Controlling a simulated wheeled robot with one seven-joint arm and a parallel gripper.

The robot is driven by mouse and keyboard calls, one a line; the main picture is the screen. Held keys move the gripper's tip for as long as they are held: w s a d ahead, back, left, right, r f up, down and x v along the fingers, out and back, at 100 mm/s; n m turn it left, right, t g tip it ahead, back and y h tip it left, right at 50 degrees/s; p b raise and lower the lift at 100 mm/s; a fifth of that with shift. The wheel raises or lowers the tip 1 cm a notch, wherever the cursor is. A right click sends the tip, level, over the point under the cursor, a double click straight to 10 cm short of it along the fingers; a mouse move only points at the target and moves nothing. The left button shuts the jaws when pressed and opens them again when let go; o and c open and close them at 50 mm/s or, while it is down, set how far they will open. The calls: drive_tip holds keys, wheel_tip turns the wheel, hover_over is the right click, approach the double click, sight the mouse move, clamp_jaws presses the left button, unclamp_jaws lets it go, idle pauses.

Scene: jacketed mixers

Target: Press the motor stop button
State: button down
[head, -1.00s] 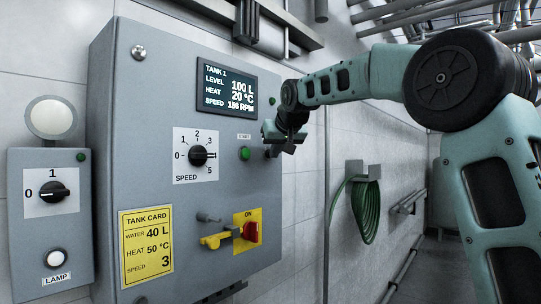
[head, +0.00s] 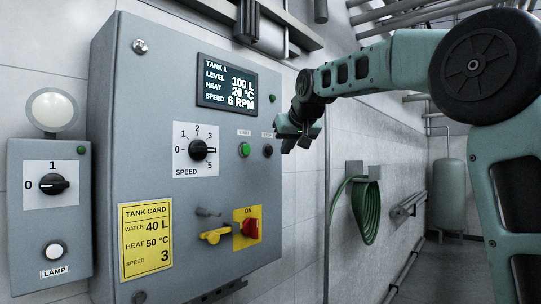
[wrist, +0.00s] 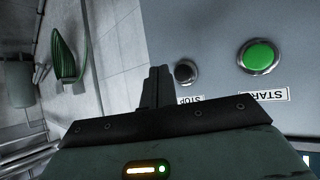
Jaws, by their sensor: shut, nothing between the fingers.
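The black stop button (head: 267,151) is on the grey control panel (head: 130,120), right of the green start button (head: 244,149). In the wrist view the stop button (wrist: 186,72) shows just right of my fingertips, above its upside-down STOP label (wrist: 190,100); the green start button (wrist: 258,56) is further right. My gripper (head: 284,140) is shut and empty, out to the right of the stop button in the head view, with a gap showing between them. Its closed fingers show in the wrist view (wrist: 157,88). The panel display (head: 227,82) reads 6 RPM.
Below the buttons are a yellow lever (head: 215,236) and a red ON switch (head: 250,228), both sticking out. The speed knob (head: 199,150) is left of the start button. A green hose (head: 366,212) hangs on the wall at right.

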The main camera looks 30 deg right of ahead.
drive_tip(key=shift+s+d+b, duration=0.25)
drive_tip(key=shift+s, duration=0.4)
drive_tip(key=shift+s+d+b, duration=0.2)
drive_tip(key=shift+s, duration=0.4)
drive_tip(key=s+a+f+n+g+y+b, duration=0.15)
drive_tip(key=s+a+f, duration=0.25)
drive_tip(key=a+f, duration=0.45)
drive_tip(key=s+a+f+n+g+y+b, duration=0.15)
drive_tip(key=s+a+f, duration=0.25)
drive_tip(key=a+f, duration=0.5)
drive_tip(key=s+a+f+n+g+y, duration=0.1)
drive_tip(key=s+a+f+n+g, duration=0.2)
drive_tip(key=a+f, duration=0.6)
drive_tip(key=s+a+f+n+g+b, duration=0.1)
drive_tip(key=s+f+n+g, duration=0.1)
drive_tip(key=s+f, duration=0.7)
drive_tip(key=s+a+f+n+g+h+b, duration=0.1)
drive_tip(key=s+f+g, duration=0.1)
drive_tip(key=s+f, duration=0.8)
drive_tip(key=s, duration=0.7)
drive_tip(key=shift+a+f+n+g+b, duration=0.25)
drive_tip(key=shift+f+n+g+b, duration=0.05)
drive_tip(key=shift+n+b, duration=0.1)
